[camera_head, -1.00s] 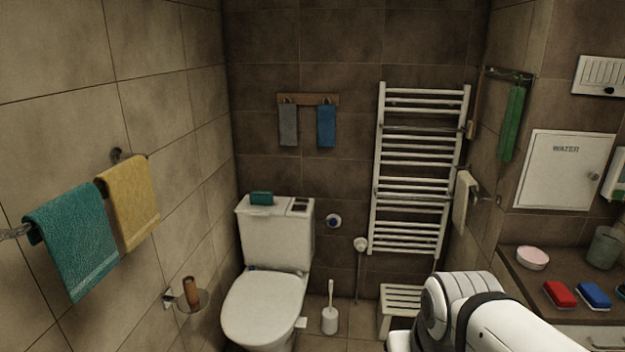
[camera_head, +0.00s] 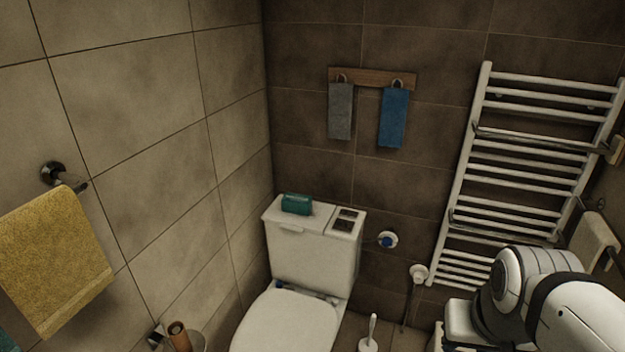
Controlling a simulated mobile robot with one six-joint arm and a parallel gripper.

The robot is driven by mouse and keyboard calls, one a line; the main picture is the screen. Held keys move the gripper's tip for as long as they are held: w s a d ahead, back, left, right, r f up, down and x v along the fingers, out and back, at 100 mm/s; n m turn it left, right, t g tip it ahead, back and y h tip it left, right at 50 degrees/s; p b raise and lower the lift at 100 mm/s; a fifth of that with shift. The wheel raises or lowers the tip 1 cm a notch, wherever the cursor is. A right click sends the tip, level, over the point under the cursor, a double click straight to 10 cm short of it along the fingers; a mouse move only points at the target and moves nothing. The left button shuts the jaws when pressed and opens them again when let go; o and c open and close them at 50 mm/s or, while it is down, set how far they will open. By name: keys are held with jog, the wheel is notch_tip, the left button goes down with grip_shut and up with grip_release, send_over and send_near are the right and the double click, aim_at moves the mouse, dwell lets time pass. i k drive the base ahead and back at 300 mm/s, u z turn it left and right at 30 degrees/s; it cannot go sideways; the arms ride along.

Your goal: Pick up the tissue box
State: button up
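A small teal box (camera_head: 297,204), which looks like the tissue box, sits on the left part of the toilet's cistern lid (camera_head: 312,226). Nothing touches it from above. My white arm shows at the lower right, well apart from the box and nearer to me. My gripper is out of view, so its opening and contents are hidden.
The toilet (camera_head: 288,322) stands by the back wall. A yellow towel (camera_head: 58,262) hangs at the left, with a holder and brown roll (camera_head: 179,337) below. A towel radiator (camera_head: 530,165) is at the right. A toilet brush (camera_head: 370,335) stands right of the toilet.

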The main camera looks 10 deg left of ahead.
aim_at(292, 202)
jog(key=u, duration=0.4)
jog(key=i, duration=1.05)
jog(key=u, duration=0.6)
